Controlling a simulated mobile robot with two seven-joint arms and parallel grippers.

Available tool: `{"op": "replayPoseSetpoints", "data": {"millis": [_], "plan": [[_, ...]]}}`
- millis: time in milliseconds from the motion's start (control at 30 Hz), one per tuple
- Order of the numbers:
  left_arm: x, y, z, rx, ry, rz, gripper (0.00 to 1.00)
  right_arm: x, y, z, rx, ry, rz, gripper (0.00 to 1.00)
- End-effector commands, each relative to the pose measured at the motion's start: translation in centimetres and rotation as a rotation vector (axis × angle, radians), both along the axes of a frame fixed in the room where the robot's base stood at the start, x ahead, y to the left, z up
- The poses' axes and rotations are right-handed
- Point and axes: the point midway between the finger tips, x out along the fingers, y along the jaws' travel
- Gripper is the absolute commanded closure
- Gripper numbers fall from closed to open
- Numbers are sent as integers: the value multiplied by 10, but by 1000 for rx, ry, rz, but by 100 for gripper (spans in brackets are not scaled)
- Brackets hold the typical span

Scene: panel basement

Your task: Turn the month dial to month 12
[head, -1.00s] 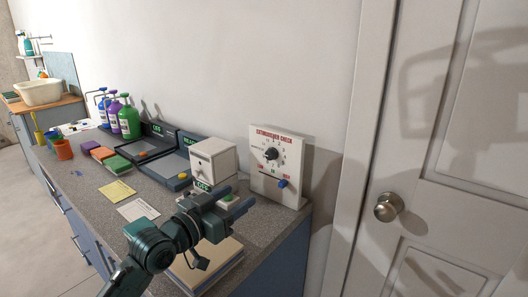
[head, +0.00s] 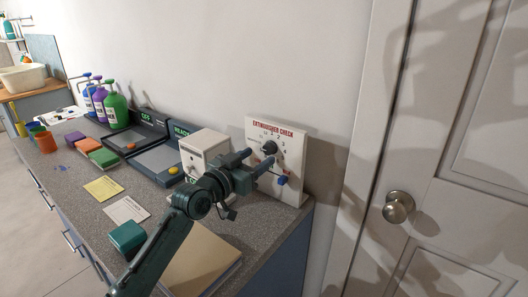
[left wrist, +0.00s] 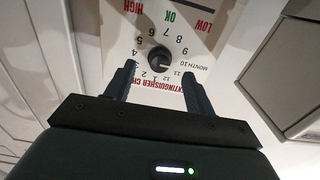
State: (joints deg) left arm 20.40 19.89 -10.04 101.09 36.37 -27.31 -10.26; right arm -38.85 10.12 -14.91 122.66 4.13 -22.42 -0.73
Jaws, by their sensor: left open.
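The white panel marked EXTINGUISHER CHECK (head: 293,152) stands upright at the right end of the counter, against the wall. Its black round month dial (head: 269,147) has numbers around it. In the left wrist view the dial (left wrist: 157,59) shows upside down, with 12, 1 and 2 on the side nearest my gripper. I cannot tell which number it points to. My left gripper (head: 260,158) is open in front of the panel. In the left wrist view its fingers (left wrist: 158,70) lie on either side of the dial, with no clear grip on it. My right gripper is not in view.
A white box (head: 205,148) stands just left of my gripper. A teal block (head: 127,237) and cards lie on the counter (head: 80,209). A door with a round handle (head: 398,207) is at right.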

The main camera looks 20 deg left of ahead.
Motion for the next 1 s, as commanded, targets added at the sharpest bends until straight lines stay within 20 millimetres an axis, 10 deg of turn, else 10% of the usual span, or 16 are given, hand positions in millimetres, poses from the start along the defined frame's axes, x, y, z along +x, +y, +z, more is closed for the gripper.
{"op": "replayPoseSetpoints", "data": {"millis": [633,1000], "plan": [[36,-14,0,0,0,-1,46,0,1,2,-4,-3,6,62],[36,-13,0,0,1,0,76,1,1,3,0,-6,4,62]]}}
